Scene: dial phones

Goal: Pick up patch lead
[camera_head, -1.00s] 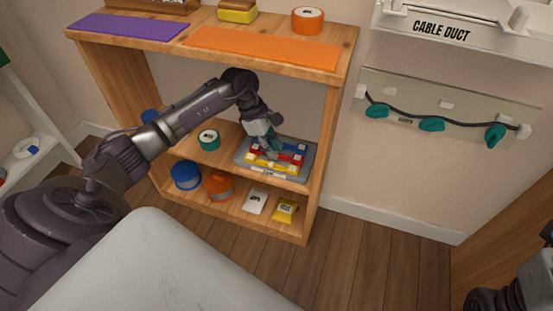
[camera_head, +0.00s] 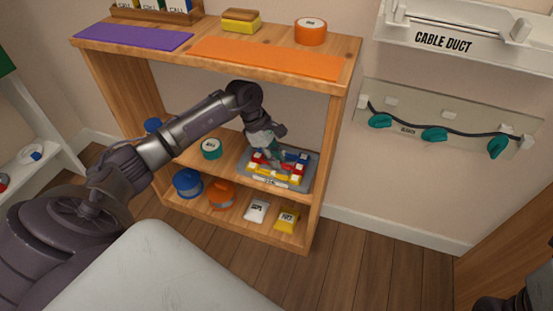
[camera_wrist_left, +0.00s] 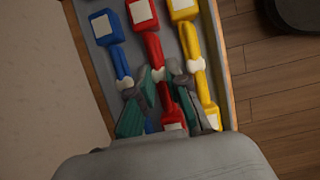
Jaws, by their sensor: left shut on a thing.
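Patch leads in blue (camera_wrist_left: 102,27), red (camera_wrist_left: 142,14) and yellow (camera_wrist_left: 183,7) lie side by side in a grey tray (camera_wrist_left: 217,60) in the left wrist view. Each has a block-like end with a pale label and a white tie. In the head view the tray (camera_head: 308,171) sits on the middle shelf. My left gripper (camera_wrist_left: 162,78) is down at the tray, its green-grey fingers shut on the red lead between the blue and yellow ones. In the head view my left gripper (camera_head: 270,150) hides part of the leads.
The wooden shelf unit (camera_head: 330,120) closes around my left arm above and at the sides. A green roll (camera_head: 211,149) stands left of the tray. Tins and packets fill the bottom shelf. A cable board (camera_head: 450,110) hangs on the right wall.

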